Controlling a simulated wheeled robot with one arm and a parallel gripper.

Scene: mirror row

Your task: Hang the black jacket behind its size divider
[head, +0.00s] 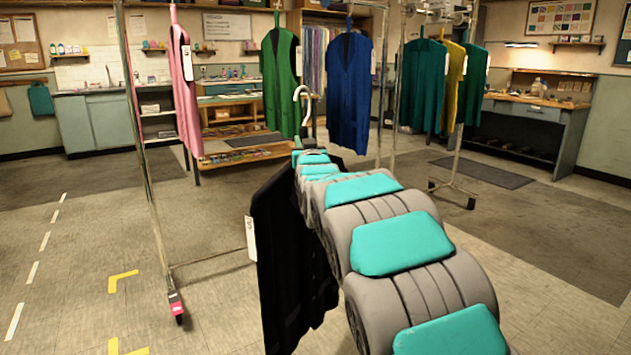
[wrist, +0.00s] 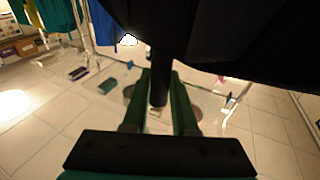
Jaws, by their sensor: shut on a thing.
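The black jacket (head: 285,260) hangs in front of me at the centre, on a hanger with a pale hook (head: 303,98) that stands clear of any rail. A white tag (head: 250,238) shows on its left edge. In the wrist view the jacket's dark cloth (wrist: 230,35) fills the upper right. My gripper (wrist: 160,88) is shut on a dark bar of the jacket's hanger, between its two green fingers. In the head view my arm hides the fingers. I cannot make out a size divider; the near rack's rail is above the picture.
The near rack's left post (head: 143,150) ends in a red-marked caster (head: 176,306). Pink (head: 186,95), green (head: 280,85) and blue (head: 349,90) garments hang there, with a gap between green and blue. Teal (head: 422,85) and yellow (head: 453,85) garments hang farther right.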

